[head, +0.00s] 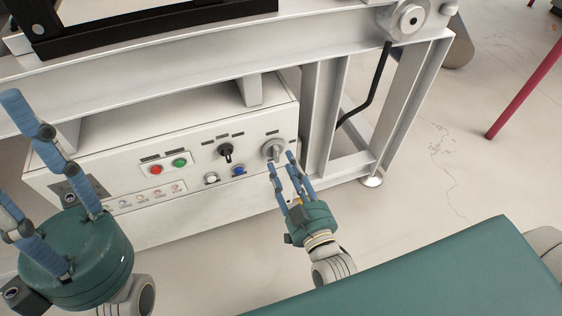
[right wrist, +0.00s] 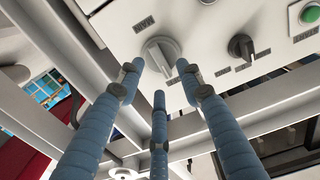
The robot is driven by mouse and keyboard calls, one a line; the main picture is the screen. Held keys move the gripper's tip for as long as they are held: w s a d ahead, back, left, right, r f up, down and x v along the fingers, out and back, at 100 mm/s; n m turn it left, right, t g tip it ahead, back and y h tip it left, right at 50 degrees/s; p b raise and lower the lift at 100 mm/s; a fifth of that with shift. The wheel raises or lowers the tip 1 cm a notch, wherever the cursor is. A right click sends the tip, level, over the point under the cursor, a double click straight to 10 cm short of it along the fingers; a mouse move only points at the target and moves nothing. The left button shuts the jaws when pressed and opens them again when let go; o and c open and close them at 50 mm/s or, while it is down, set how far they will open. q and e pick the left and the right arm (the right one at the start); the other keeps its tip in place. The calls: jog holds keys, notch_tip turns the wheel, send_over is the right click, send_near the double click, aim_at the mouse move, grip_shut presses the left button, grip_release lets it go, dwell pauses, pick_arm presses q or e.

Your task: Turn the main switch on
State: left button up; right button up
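The main switch appears to be the grey rotary knob (head: 272,148) on a round plate at the right end of the white control panel (head: 225,198). It also shows in the right wrist view (right wrist: 160,54), just beyond my fingertips. My right gripper (head: 282,163) is in front of this knob, its blue fingers pointing at it. In the right wrist view the gripper (right wrist: 159,78) is open, with two fingertips to either side of the knob and the third below it; contact cannot be told. My left gripper (head: 14,145) is open and empty left of the panel.
The panel also carries a black rotary knob (head: 225,152), red (head: 155,170) and green (head: 179,162) buttons, a blue button (head: 238,170) and a white button (head: 211,178). A grey metal frame (head: 320,100) stands around it. A red pole (head: 525,88) rises at the right.

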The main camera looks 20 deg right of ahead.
aim_at(279, 155)
jog(key=shift+w+b, duration=0.35)
jog(key=shift+w, duration=1.3)
grip_shut()
